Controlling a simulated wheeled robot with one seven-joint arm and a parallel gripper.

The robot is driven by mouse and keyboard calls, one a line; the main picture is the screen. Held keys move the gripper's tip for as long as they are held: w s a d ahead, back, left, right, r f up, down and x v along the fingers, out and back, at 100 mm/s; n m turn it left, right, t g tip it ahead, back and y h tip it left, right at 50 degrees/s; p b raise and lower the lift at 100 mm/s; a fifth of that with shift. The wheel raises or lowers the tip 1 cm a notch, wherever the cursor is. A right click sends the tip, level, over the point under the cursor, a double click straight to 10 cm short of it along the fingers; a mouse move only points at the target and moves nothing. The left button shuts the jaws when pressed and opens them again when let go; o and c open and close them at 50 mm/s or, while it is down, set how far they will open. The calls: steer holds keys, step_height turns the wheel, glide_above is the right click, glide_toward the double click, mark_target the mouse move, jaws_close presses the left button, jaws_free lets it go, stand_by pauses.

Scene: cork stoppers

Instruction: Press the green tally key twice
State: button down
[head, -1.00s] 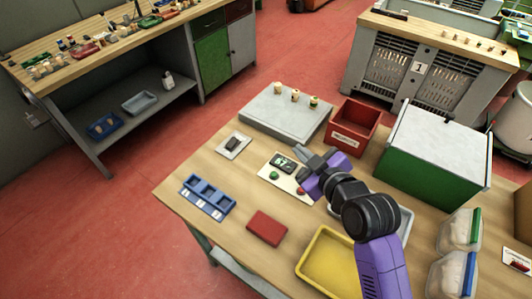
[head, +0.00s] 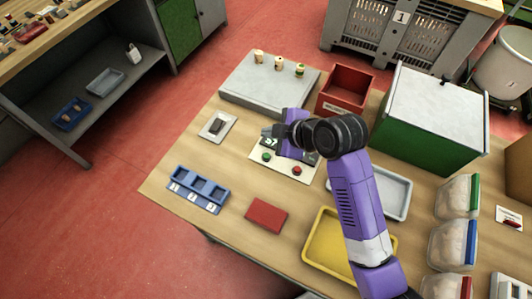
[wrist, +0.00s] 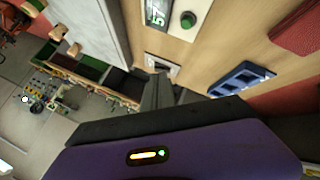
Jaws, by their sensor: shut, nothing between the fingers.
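The green tally key (head: 267,156) is a round button on a pale panel (head: 258,166), beside a red key (head: 297,170). A dark display (head: 268,143) with light digits sits behind the green key, partly hidden by my gripper. My gripper (head: 266,131) points left above the panel's back edge, shut and empty. It is apart from the green key, which lies nearer the front of the table. In the wrist view the green key (wrist: 188,20) is at the top, and the closed fingers (wrist: 157,92) are below and left of it.
A grey slab (head: 250,85) with several stoppers and a red bin (head: 345,85) stand behind the panel. A small plate with a dark switch (head: 217,126) is to the left.

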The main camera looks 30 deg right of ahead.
steer(key=b, duration=0.6)
glide_above(269, 157)
step_height(269, 157, down, 7)
steer(key=shift+f, duration=0.1)
steer(key=shift+f+b, duration=0.35)
steer(key=shift+f, duration=0.45)
steer(key=shift+f, duration=0.1)
stand_by(1.1)
steer(key=shift+f, duration=0.3)
steer(key=shift+f+b, duration=0.45)
steer(key=shift+f, duration=0.05)
stand_by(0.6)
steer(key=shift+r, duration=0.1)
steer(key=shift+r+p, duration=0.8)
steer(key=shift+p, duration=0.1)
steer(key=shift+r, duration=0.1)
